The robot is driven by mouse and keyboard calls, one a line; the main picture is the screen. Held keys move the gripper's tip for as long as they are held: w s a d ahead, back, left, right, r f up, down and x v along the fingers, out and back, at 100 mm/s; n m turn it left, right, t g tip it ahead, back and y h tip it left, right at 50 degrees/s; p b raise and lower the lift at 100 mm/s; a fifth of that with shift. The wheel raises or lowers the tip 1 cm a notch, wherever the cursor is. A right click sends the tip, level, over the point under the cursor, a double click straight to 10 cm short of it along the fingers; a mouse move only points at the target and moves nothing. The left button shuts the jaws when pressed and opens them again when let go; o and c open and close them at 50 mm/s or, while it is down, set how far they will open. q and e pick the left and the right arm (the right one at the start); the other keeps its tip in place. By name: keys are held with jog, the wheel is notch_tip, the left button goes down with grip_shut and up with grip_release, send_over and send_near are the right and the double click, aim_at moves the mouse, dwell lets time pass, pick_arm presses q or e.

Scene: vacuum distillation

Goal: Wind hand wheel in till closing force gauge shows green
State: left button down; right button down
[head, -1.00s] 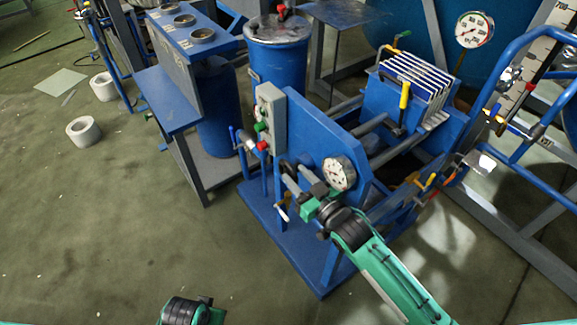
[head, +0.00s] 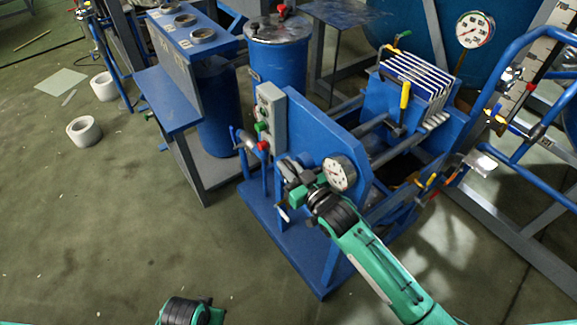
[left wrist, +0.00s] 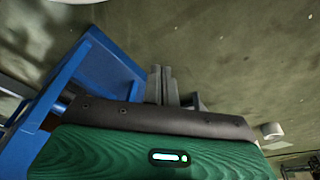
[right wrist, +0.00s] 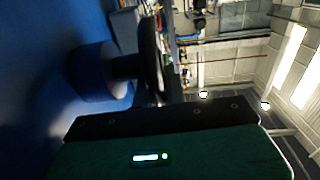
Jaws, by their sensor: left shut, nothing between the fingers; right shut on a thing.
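The filter press's blue end plate (head: 308,135) stands mid-picture in the head view. A round white-faced gauge (head: 339,174) sits at its near side; its reading is too small to tell. My right gripper (head: 290,176) is in front of the plate, left of the gauge, and covers most of the hand wheel. In the right wrist view a dark wheel rim (right wrist: 152,58) and its hub (right wrist: 100,72) show, with the right gripper (right wrist: 160,95) shut on the rim. My left gripper (left wrist: 163,85) is shut and empty in the left wrist view, away from the wheel.
A grey box with coloured buttons (head: 270,110) is fixed left of the end plate. White filter plates (head: 417,75) stand behind it. A blue bench (head: 170,98) and a blue drum (head: 280,50) are at the back left. The floor at left is mostly open.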

jog(key=shift+f, duration=0.15)
jog(key=t+b, duration=0.1)
jog(key=b, duration=0.1)
jog(key=t+y+b, duration=0.1)
jog(key=b, duration=0.1)
jog(key=shift+s+d+y, duration=0.15)
jog(key=shift+s+y, duration=0.05)
jog(key=shift+y, duration=0.1)
pick_arm(q)
notch_tip(320, 180, up, 9)
jog(key=t, duration=0.1)
jog(key=shift+s+a, duration=0.15)
jog(key=shift+s, duration=0.2)
jog(key=shift+f, duration=0.1)
pick_arm(e)
jog(key=c, duration=1.4)
grip_release()
jog(key=shift+c, duration=0.2)
pick_arm(q)
jog(key=shift+w+f, duration=0.1)
jog(key=shift+f, duration=0.15)
pick_arm(e)
jog(key=v, duration=1.4)
